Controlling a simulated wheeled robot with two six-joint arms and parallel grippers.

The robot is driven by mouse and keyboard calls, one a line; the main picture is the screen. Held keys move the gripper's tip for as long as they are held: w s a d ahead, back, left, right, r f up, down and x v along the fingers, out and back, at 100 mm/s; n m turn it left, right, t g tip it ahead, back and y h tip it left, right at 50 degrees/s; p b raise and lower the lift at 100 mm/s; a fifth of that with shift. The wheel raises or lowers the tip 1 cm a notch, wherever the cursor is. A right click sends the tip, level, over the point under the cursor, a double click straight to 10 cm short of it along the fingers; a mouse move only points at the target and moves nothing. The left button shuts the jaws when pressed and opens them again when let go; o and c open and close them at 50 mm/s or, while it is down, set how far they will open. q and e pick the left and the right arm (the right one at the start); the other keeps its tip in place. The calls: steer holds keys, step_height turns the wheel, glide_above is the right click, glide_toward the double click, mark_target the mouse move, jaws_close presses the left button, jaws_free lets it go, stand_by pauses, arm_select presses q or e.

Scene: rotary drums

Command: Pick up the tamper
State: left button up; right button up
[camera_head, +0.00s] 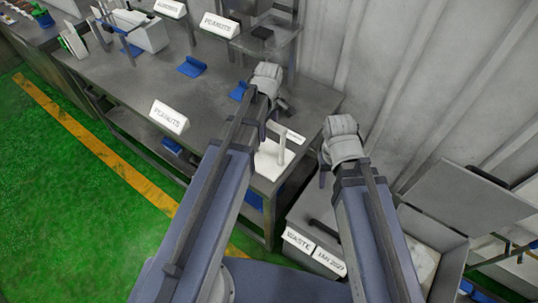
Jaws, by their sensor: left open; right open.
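A white upright post (282,148) stands on a white square base (268,163) at the near right corner of the grey table; it may be the tamper, but I cannot tell for sure. My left gripper (263,130) is mostly hidden by its own arm, just behind and left of the post, and looks apart from it. My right gripper (323,172) is to the right of the post, past the table's edge, partly hidden by its own wrist. Both grippers are open and seem empty.
The grey table (135,85) holds blue pieces (191,66), a white device (145,32) and "PEANUTS" signs (169,116). A corrugated wall (400,75) closes off the back.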

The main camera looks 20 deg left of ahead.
arm_select(q)
steer(key=shift+f, duration=0.65)
jaws_close()
stand_by(0.9)
